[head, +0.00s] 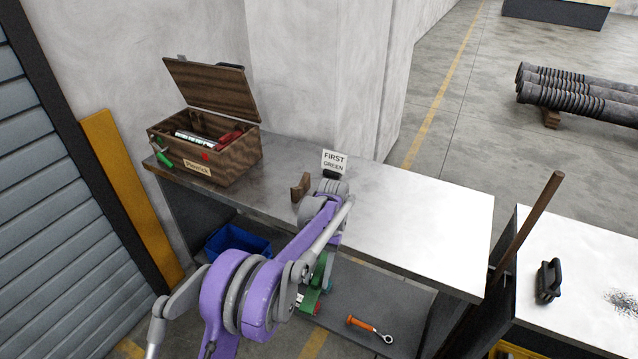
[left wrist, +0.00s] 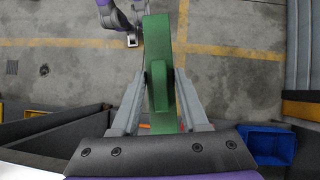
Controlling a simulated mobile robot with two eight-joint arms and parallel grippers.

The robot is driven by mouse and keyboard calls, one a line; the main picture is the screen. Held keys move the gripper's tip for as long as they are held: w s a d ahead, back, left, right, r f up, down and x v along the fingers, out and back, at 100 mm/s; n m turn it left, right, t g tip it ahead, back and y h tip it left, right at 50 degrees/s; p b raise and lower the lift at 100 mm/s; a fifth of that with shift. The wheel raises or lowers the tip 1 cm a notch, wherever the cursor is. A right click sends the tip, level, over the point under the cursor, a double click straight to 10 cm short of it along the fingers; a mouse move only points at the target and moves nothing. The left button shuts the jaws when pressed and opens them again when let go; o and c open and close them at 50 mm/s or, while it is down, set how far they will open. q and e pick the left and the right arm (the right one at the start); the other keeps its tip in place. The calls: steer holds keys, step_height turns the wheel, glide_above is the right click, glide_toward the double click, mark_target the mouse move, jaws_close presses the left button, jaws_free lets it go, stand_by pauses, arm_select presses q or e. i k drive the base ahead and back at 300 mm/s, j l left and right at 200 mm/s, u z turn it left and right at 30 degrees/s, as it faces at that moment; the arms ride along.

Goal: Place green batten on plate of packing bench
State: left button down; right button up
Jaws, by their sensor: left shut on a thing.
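The green batten (left wrist: 157,45) is between the two grey fingers of my left gripper (left wrist: 160,85), which is shut on it in the left wrist view. In the head view, part of the green batten (head: 308,301) shows below my purple arm, in front of the bench's front edge. The long grey-topped bench (head: 415,220) carries a small "FIRST GREEN" sign (head: 334,162) near its back edge. My arm covers part of the top before the sign, and I make out no plate clearly. Part of my other arm, probably the right, shows small at the top of the left wrist view; its jaws are unclear.
An open wooden box (head: 222,155) with tools stands at the bench's left end. A brown block (head: 300,187) sits beside my arm. Below are a blue bin (head: 238,243) and an orange-handled wrench (head: 362,325). A brown pole (head: 530,220) rises at right. The bench's right half is clear.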

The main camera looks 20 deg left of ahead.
mark_target(399, 229)
steer(key=l, duration=0.45)
steer(key=k+l, duration=0.15)
steer(key=l, duration=0.35)
steer(key=i+l+z, duration=0.15)
steer(key=l, duration=0.65)
steer(key=i+l, duration=0.1)
steer(key=i, duration=0.65)
